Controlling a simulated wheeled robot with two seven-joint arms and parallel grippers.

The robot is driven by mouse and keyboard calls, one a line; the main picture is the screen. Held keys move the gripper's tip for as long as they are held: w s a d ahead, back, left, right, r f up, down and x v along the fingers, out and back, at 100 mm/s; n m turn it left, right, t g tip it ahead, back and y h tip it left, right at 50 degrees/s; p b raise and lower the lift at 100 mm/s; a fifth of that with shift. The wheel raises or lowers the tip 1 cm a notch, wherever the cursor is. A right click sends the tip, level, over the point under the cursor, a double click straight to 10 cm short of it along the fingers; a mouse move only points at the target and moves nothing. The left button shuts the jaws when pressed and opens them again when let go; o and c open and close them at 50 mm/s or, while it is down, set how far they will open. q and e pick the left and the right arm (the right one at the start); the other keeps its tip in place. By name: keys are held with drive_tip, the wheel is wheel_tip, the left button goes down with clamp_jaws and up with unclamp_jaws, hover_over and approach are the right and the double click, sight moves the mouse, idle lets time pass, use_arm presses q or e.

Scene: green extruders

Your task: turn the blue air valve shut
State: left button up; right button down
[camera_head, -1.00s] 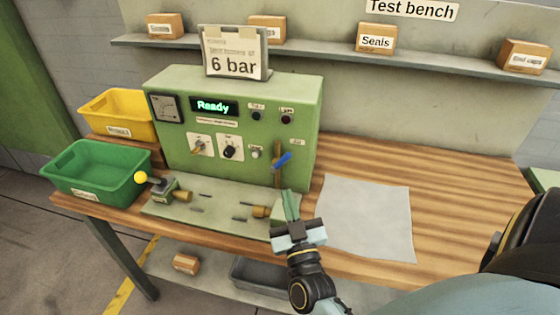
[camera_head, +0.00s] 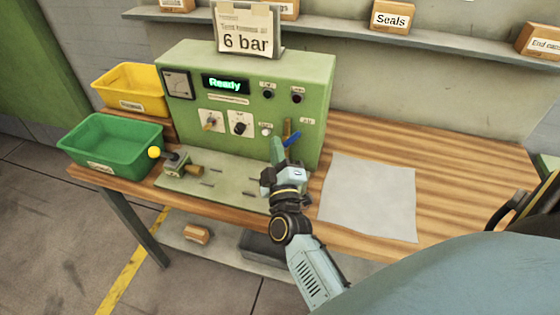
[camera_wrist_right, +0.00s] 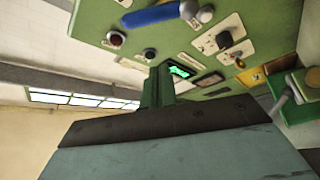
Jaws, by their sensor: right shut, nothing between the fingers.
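The blue air valve handle (camera_head: 292,139) sits on a brass-coloured pipe at the lower right of the green test panel's front. It slants up to the right in the head view. In the right wrist view the blue handle (camera_wrist_right: 152,15) shows at the top, apart from the fingers. My right gripper (camera_head: 277,150) is shut and empty, its green fingers pointing up just left of the handle in the head view. Whether they touch it cannot be told there. The same fingers (camera_wrist_right: 157,88) show in the wrist view. My left gripper is not in view.
The green panel (camera_head: 250,65) has knobs, a gauge and a display reading "Ready". A yellow-knobbed clamp (camera_head: 175,160) stands on the plate below it. Green (camera_head: 110,150) and yellow (camera_head: 130,90) bins are at left. A grey sheet (camera_head: 370,195) lies on the clear right side.

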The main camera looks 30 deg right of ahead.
sight(289, 144)
drive_tip(key=shift+w+d+f, duration=0.2)
drive_tip(key=shift+w+d, duration=0.05)
drive_tip(key=shift+d, duration=0.45)
drive_tip(key=shift+w+d+f, duration=0.2)
drive_tip(key=shift+w+d, duration=0.05)
drive_tip(key=shift+d, duration=0.4)
drive_tip(key=shift+w+d+f, duration=0.2)
drive_tip(key=shift+w+d, duration=0.05)
drive_tip(key=shift+d, duration=0.45)
drive_tip(key=shift+f, duration=0.1)
drive_tip(key=shift+s+m+b, duration=0.15)
drive_tip(key=shift+m+b, duration=0.3)
drive_tip(key=shift+m, duration=0.05)
drive_tip(key=shift+d+m+h, duration=0.15)
drive_tip(key=shift+m+h, duration=0.25)
drive_tip(key=shift+m, duration=0.1)
